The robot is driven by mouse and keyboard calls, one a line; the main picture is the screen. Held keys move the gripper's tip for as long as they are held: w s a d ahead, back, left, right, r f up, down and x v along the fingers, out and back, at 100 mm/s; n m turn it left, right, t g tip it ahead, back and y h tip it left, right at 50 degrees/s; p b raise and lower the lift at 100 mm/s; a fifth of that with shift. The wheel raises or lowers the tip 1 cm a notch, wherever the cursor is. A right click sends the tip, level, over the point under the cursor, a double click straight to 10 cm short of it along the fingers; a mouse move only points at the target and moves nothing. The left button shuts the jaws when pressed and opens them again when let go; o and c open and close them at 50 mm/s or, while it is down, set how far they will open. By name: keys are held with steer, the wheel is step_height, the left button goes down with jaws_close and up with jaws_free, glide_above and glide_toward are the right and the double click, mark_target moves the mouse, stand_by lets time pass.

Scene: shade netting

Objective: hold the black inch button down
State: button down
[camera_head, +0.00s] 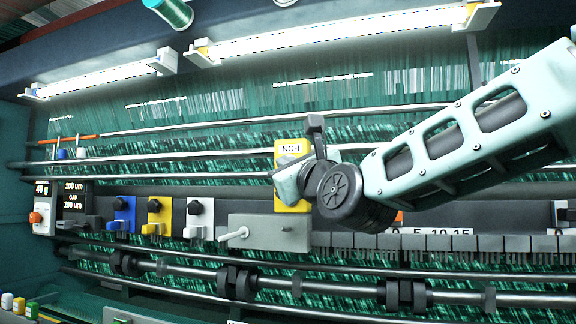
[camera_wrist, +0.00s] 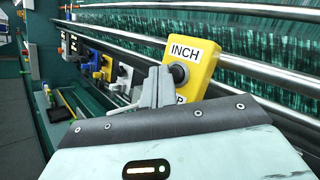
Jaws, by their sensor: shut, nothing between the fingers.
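The yellow control box (camera_head: 289,146) carries the label INCH at its top and hangs in front of the netting, left of my arm. In the wrist view the yellow box (camera_wrist: 202,54) shows its black inch button (camera_wrist: 181,73) below the label. A second label lower down is mostly hidden, with only a P showing. My gripper (camera_wrist: 160,74) is shut and empty, its grey fingertips close beside the button's left side. I cannot tell whether they touch it. In the head view my gripper and wrist cover the middle of the box and hide the button.
Blue (camera_head: 122,213), yellow (camera_head: 159,215) and white (camera_head: 199,218) boxes with black knobs line the rail at left. A grey box with a lever (camera_head: 235,235) sits below the yellow control box. Long metal bars (camera_head: 150,174) cross the netting behind. Display panels (camera_head: 74,203) stand at far left.

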steer(key=shift+w+d+b, duration=0.3)
steer(key=shift+w+b, duration=0.5)
steer(key=shift+b, duration=0.1)
stand_by(2.9)
steer(key=shift+s, duration=0.1)
stand_by(2.0)
steer(key=shift+s+a+b, duration=0.3)
steer(key=shift+s+b, duration=0.25)
steer(key=shift+s, duration=0.2)
steer(key=shift+s, duration=0.1)
steer(key=shift+s+a+b, duration=0.25)
steer(key=shift+s+a, duration=0.05)
steer(key=shift+s, duration=0.45)
steer(key=shift+s+a+b, duration=0.3)
steer(key=shift+s, duration=0.5)
steer(key=shift+s+a+b, duration=0.25)
steer(key=shift+s+a, duration=0.05)
steer(key=shift+s, duration=0.45)
